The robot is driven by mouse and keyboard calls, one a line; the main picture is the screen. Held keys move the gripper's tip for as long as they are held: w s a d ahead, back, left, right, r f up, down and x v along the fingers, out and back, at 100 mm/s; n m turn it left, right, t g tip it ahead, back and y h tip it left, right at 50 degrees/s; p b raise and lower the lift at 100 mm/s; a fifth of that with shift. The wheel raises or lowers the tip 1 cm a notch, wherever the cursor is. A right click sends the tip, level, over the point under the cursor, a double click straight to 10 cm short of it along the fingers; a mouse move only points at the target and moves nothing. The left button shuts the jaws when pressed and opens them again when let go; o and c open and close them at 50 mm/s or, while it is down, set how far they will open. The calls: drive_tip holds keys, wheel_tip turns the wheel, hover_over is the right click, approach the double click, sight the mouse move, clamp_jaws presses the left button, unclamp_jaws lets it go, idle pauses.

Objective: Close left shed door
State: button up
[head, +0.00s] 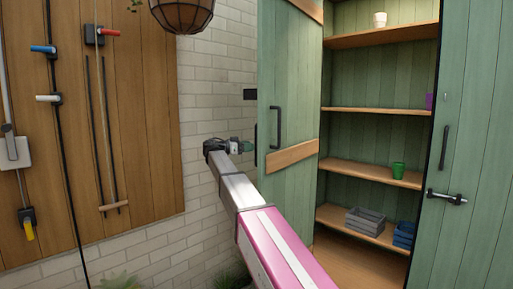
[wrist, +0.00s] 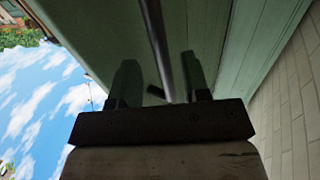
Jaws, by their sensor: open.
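The left shed door (head: 295,90) is green with wooden braces and stands swung open, left of the shelves. A black bar handle (head: 275,128) is on the face I see. My gripper (head: 246,146) is at the door's left edge, partly overlapping it in the head view. In the wrist view my gripper (wrist: 160,82) is open, with a finger on each side of a dark bar (wrist: 158,45) in front of a green panel. I cannot tell whether the fingers touch the bar.
The right shed door (head: 475,120) is also open, with a latch. Shelves (head: 375,112) hold a white pot (head: 380,19), a green pot (head: 398,170), a grey crate (head: 366,221) and a blue crate (head: 403,233). A brick wall (head: 215,100) and a wooden tool board (head: 130,130) stand left.

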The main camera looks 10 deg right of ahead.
drive_tip(key=shift+w+d, duration=0.2)
drive_tip(key=shift+d, duration=0.9)
drive_tip(key=shift+w+d, duration=0.2)
drive_tip(key=shift+d, duration=0.85)
